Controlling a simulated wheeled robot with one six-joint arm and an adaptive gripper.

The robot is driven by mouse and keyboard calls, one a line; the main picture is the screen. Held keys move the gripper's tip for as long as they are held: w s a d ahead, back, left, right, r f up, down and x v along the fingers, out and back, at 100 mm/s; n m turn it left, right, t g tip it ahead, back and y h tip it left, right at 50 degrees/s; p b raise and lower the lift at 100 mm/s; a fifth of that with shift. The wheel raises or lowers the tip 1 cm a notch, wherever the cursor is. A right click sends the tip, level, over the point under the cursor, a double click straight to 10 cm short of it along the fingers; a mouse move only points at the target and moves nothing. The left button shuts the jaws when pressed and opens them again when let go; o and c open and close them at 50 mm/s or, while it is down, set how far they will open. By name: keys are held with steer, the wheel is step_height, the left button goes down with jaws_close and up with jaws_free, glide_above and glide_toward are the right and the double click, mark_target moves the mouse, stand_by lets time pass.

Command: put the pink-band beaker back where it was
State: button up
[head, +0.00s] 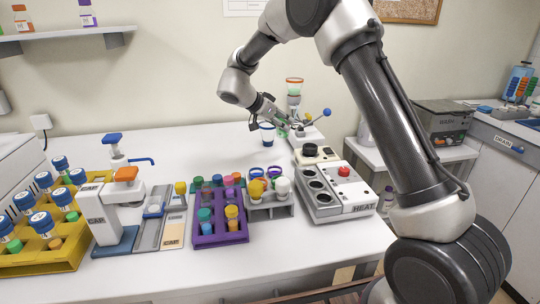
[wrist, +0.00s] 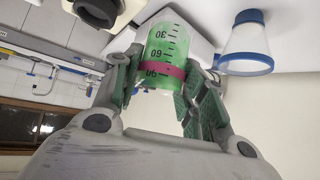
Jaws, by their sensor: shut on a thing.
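The pink-band beaker (wrist: 163,55) is clear with green contents, dark scale marks and a pink band. In the wrist view it sits between the green-padded fingers of my gripper (wrist: 166,80), which is shut on it. In the head view my gripper (head: 282,123) is at the back of the table, and only a small greenish part of the beaker shows there. Whether the beaker touches the table is hard to tell.
A stand with an orange-topped vessel (head: 295,88) and a blue-knobbed lever (head: 327,113) is just behind and right of my gripper. The heater (head: 335,190) is in front. A purple rack (head: 220,238) and a yellow rack (head: 60,262) stand left. The back left tabletop is clear.

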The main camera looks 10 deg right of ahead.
step_height(320, 180, down, 10)
steer(key=shift+r, duration=0.2)
steer(key=shift+f, duration=0.15)
steer(key=o, duration=1)
steer(key=shift+o, duration=0.2)
